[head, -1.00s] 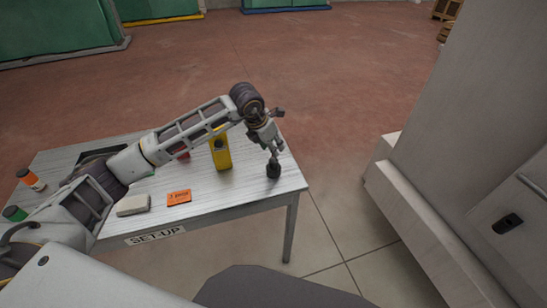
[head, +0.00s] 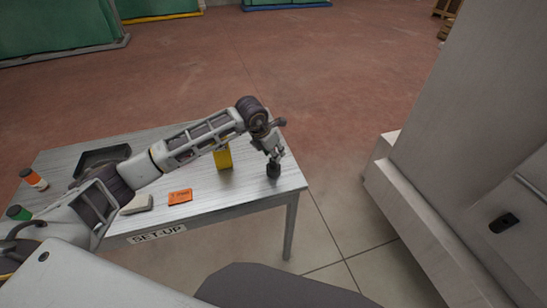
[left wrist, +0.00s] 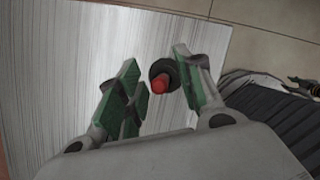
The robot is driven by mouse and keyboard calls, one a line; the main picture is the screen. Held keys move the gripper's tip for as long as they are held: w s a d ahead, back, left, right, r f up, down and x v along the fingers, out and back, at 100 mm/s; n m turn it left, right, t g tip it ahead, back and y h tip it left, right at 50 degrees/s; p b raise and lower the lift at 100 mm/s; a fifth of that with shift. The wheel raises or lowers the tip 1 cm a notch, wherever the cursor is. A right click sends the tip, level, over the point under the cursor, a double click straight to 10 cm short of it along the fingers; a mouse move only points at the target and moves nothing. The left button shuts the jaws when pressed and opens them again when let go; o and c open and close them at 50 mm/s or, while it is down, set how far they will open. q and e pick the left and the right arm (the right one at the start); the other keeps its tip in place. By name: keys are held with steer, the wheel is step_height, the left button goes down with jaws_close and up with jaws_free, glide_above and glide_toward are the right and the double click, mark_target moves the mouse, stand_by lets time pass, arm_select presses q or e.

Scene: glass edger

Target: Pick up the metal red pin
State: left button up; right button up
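The pin shows in the left wrist view as a red tip (left wrist: 159,83) set in a round black body (left wrist: 163,69). In the head view its black body (head: 273,171) stands upright near the right end of the table (head: 225,196), and the red is not visible there. My left gripper (head: 273,157) is directly above it, pointing down. In the left wrist view the left gripper (left wrist: 163,86) is open, with its green-padded fingers on either side of the pin and a gap on each side. My right gripper is in neither view.
A yellow block (head: 224,158) stands left of the gripper. An orange card (head: 180,196), a pale block (head: 138,204), a black tray (head: 104,157) and two small bottles (head: 33,179) lie farther left. A grey machine (head: 470,150) stands to the right, across a floor gap.

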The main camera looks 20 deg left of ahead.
arm_select(q)
jaws_close()
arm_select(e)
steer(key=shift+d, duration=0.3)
arm_select(q)
steer(key=shift+r, duration=0.15)
step_height(320, 180, up, 8)
steer(key=shift+r+b, duration=0.25)
steer(key=shift+b, duration=0.55)
steer(key=shift+r, duration=0.65)
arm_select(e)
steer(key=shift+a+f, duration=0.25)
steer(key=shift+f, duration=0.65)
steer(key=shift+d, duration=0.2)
